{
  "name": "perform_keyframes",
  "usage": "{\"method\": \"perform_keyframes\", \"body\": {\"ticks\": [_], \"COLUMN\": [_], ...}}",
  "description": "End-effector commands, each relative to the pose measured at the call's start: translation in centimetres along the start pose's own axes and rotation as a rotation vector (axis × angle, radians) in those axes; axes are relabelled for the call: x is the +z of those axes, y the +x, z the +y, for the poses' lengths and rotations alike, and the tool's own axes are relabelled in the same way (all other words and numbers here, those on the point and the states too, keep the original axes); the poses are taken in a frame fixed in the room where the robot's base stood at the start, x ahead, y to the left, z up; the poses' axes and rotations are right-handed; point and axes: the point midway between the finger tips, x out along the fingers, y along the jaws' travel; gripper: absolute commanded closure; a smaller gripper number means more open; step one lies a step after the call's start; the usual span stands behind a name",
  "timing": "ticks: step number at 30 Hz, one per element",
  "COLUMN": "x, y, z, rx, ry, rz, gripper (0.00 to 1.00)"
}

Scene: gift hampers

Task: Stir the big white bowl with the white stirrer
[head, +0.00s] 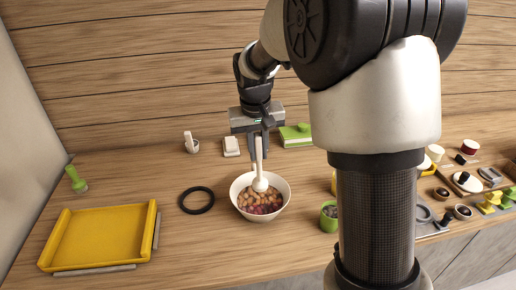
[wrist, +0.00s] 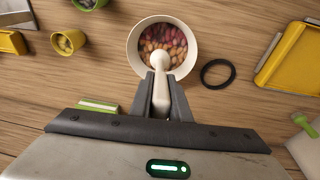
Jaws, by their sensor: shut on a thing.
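The big white bowl (head: 239,192) stands on the wooden counter in the middle of the head view, with brown and dark red pieces in it. It also shows at the top middle of the wrist view (wrist: 134,47). My gripper (head: 259,151) is above the bowl and shut on the white stirrer (head: 259,172). The stirrer is close to upright, and its rounded white head is inside the bowl at the pieces. In the wrist view the stirrer (wrist: 160,70) sits between the two fingers (wrist: 161,93). How deep its head reaches is hard to tell.
A black ring (head: 183,207) lies left of the bowl, and a yellow tray (head: 152,222) lies further left. A green cup (head: 328,222) stands close on the right. A small white mortar (head: 192,147), a white block (head: 231,148) and a green box (head: 297,142) are behind. The right side is crowded.

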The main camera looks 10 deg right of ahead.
Motion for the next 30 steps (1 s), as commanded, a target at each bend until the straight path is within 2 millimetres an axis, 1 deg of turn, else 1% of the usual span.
{"method": "perform_keyframes", "body": {"ticks": [1, 3, 20, 22, 26, 27, 30], "x": [0.2, 0.4, 1.9, 1.7, 1.7, 1.9, 3.4], "y": [1.2, 2.2, 9.9, 9.2, 9.1, 9.1, 8.9], "z": [-0.1, -0.2, -0.7, -1.8, -3.7, -3.8, -3.0], "rx": [0.000, 0.000, 0.000, -0.002, -0.001, 0.000, 0.000], "ry": [0.000, 0.000, 0.000, -0.004, -0.005, -0.001, 0.002], "rz": [-0.001, -0.001, -0.001, 0.001, 0.001, 0.001, 0.001], "gripper": [1.00, 1.00, 1.00, 1.00, 1.00, 1.00, 1.00]}}
